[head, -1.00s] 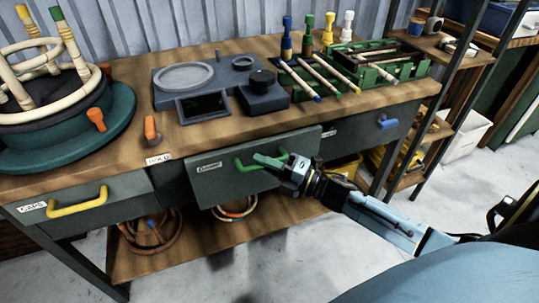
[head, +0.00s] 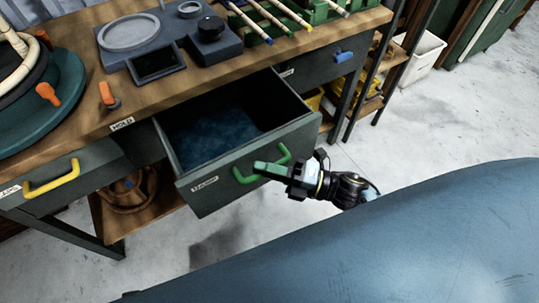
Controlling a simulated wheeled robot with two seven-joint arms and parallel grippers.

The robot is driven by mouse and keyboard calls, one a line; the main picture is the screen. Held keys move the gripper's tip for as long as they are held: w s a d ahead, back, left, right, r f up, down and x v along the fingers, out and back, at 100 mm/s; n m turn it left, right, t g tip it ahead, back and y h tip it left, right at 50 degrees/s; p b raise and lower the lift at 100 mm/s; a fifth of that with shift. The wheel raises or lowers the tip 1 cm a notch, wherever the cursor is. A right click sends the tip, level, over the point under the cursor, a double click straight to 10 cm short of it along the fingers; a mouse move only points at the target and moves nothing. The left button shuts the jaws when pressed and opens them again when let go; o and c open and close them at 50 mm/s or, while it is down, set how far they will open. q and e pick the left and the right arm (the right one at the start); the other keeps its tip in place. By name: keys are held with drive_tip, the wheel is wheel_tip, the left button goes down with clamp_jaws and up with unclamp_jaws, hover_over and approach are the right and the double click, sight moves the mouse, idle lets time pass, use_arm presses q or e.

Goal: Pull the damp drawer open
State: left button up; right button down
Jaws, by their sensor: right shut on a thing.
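The damp drawer (head: 220,178) is the middle grey drawer of the bench, with a small label on its front and a green handle (head: 240,178). It stands well out from the bench, and its dark blue inside floor shows. My right gripper (head: 272,168) is at the drawer's front, shut on the green handle, with its arm coming from the right. The fingers cover part of the handle. My left gripper is not in view.
The wooden bench top (head: 120,112) carries a grey device (head: 165,45) and green racks of rods. A drawer with a yellow handle (head: 52,178) is at left, one with a blue handle (head: 344,56) at right; both look shut. Floor before the bench is clear.

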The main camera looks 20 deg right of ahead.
drive_tip(key=shift+s, duration=0.1)
drive_tip(key=c, duration=1.4)
unclamp_jaws()
